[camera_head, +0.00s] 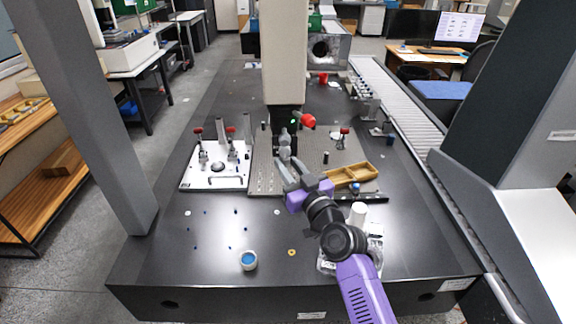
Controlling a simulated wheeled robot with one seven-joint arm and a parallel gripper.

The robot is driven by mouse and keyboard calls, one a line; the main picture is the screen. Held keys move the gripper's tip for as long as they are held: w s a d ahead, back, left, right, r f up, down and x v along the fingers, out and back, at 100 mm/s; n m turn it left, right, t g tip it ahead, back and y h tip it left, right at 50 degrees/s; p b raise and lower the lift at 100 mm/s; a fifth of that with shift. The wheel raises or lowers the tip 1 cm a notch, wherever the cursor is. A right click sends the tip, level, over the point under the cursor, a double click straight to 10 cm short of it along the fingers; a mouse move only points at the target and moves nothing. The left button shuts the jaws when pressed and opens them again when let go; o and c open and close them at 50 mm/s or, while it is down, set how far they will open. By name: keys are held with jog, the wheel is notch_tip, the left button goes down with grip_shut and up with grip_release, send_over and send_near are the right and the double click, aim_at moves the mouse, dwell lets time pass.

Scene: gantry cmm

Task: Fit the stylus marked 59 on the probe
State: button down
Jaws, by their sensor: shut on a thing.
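The probe (284,146) hangs at the lower end of the grey vertical column, above the perforated plate. My gripper (288,172) is just below and in front of the probe. Its fingers point up toward it. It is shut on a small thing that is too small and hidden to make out. I cannot tell whether that thing touches the probe. I cannot read the mark 59 anywhere, so I cannot pick out that stylus.
A white fixture plate (214,181) with red-knobbed clamps is to the left. A blue-topped round cup (248,260) and several tiny parts are in front. The front left of the table is mostly clear.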

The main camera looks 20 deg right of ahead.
jog(key=c, duration=1.1)
grip_release()
jog(key=shift+f, duration=0.1)
jog(key=s, duration=0.2)
jog(key=s+b, duration=0.1)
jog(key=s, duration=0.2)
jog(key=s+d+b, duration=0.1)
jog(key=s, duration=0.1)
jog(key=shift+s+f, duration=0.3)
jog(key=shift+s, duration=0.05)
